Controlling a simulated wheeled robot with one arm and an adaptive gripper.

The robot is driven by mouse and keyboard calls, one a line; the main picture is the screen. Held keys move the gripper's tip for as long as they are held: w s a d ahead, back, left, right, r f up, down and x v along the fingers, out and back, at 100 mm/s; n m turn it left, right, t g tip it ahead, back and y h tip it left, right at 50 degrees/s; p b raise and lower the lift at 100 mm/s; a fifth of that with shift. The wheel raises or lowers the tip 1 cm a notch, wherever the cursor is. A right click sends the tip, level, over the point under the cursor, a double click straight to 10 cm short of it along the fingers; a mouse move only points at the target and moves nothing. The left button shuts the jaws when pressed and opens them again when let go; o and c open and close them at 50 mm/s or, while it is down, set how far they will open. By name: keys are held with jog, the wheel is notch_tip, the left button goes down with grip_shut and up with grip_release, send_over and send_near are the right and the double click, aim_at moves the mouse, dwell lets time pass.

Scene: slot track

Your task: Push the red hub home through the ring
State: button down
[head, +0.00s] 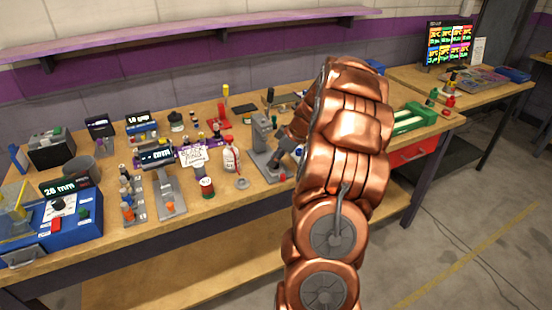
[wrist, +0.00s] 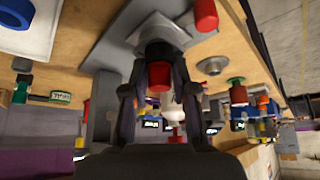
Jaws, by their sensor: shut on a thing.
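The red hub (wrist: 158,76) shows in the wrist view as a short red cylinder between my two dark fingers. My gripper (wrist: 159,70) is shut on it, with one finger on each side. A dark round part (wrist: 160,48) sits directly beyond the hub, against a grey metal fixture (wrist: 118,58). I cannot tell whether this dark part is the ring, or how far the hub reaches into it. In the head view a grey upright fixture (head: 261,132) stands on the bench beside my arm, which hides most of my gripper and the hub.
Another red cylinder (wrist: 205,14) stands near the fixture in the wrist view, with a grey flanged disc (wrist: 212,66) close by. In the head view, a white bottle (head: 230,158), a red-and-green spool (head: 207,187) and a stand with an orange part (head: 170,205) crowd the wooden bench left of the fixture.

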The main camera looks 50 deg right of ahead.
jog(key=c, duration=0.9)
grip_release()
jog(key=shift+c, duration=0.2)
